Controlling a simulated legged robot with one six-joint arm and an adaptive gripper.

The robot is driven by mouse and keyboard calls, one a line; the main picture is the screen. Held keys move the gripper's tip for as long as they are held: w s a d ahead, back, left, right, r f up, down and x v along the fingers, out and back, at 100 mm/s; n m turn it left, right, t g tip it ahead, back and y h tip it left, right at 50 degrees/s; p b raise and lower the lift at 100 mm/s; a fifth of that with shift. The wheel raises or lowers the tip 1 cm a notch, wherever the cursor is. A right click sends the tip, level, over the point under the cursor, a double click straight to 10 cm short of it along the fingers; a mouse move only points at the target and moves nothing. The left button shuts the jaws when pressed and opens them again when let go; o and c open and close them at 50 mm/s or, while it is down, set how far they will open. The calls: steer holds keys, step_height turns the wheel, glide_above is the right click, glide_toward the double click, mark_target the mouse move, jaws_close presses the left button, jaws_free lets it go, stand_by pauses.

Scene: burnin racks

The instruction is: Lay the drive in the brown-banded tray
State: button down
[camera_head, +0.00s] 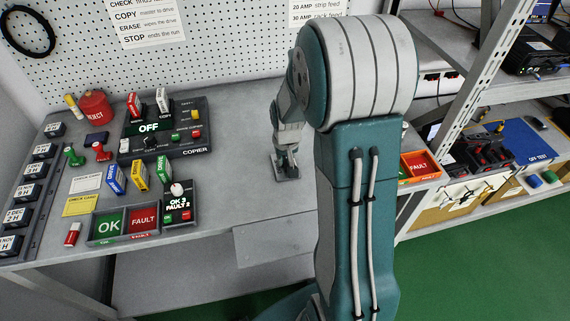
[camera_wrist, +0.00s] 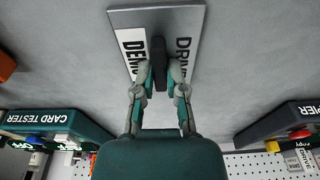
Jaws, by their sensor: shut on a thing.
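My gripper (camera_wrist: 159,78) is shut on a dark, narrow drive (camera_wrist: 158,60), seen nearly end-on between the fingers in the wrist view. The drive is over a grey plate (camera_wrist: 194,22) with a white label strip; its lettering reads "DEMO" and "DRIVE" in part. I cannot tell whether the drive touches the plate. In the head view my gripper (camera_head: 286,168) is low over the grey bench, right of the copier, and the drive is too small to make out. I cannot pick out a brown-banded tray in either view.
The copier (camera_head: 165,130), an OK/FAULT tray (camera_head: 125,240), loose colored sticks and a red reject pot (camera_head: 95,106) crowd the bench's left. An orange-red fault tray (camera_head: 404,170) is at right. The card tester (camera_wrist: 50,124) shows in the wrist view. Bench around the plate is clear.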

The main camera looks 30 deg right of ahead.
steer(key=shift+s+f, duration=0.15)
steer(key=shift+s, duration=0.1)
steer(key=shift+r, duration=0.3)
step_height(320, 180, up, 2)
steer(key=shift+w+r, duration=0.1)
steer(key=shift+w, duration=0.05)
steer(key=s+a+r, duration=0.2)
steer(key=s+r, duration=0.3)
steer(key=s, duration=0.1)
steer(key=s+a+r, duration=0.2)
steer(key=s+r, duration=0.3)
steer(key=s, duration=0.2)
steer(key=shift+a, duration=0.35)
